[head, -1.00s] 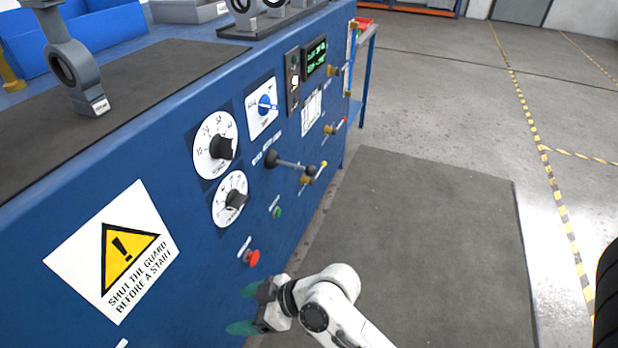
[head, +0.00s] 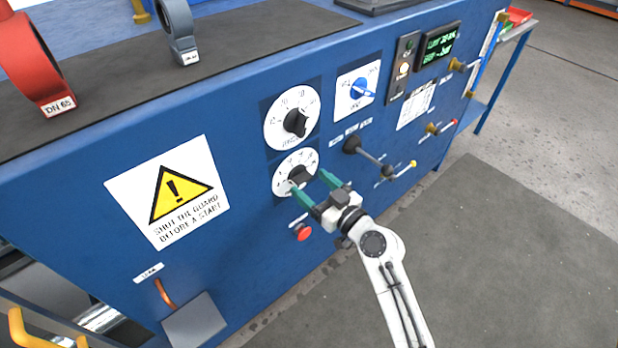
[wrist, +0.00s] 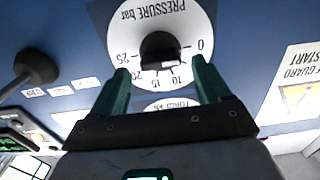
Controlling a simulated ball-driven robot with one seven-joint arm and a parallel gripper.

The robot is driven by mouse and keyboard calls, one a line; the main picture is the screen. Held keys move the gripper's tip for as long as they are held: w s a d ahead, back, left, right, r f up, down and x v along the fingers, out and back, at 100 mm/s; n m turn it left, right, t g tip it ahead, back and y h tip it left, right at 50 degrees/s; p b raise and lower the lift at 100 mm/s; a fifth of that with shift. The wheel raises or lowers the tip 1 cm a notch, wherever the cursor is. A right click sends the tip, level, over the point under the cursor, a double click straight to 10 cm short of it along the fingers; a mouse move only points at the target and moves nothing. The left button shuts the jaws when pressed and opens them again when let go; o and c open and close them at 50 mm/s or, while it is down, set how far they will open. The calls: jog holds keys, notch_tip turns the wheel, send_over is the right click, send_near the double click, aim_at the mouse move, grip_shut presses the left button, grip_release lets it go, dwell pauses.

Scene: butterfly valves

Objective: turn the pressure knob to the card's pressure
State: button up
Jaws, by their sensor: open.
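The pressure dial (head: 281,181) is the lower white dial on the blue panel, with a black knob (head: 301,175) at its centre. In the wrist view the dial (wrist: 190,25) appears upside down, marked "PRESSURE bar" from 0 to 25. My gripper (head: 316,187) is open in front of this dial, its green fingers pointing at it. In the wrist view the knob (wrist: 160,48) lies beyond the gap between the fingertips (wrist: 160,70); contact is not visible. The knob's exact setting is unclear. A white printed card (head: 416,105) is on the panel at right, too small to read.
The force dial (head: 279,135) is directly above. A blue selector switch (head: 361,90), a black-knobbed lever (head: 368,156) and a red button (head: 303,232) are close by. A lit display (head: 438,46) is at upper right. Open floor lies right of the panel.

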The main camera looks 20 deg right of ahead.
aim_at(301, 178)
jog(key=shift+x, duration=1.25)
jog(key=shift+s, duration=0.1)
jog(key=shift+c, duration=0.3)
jog(key=c, duration=1)
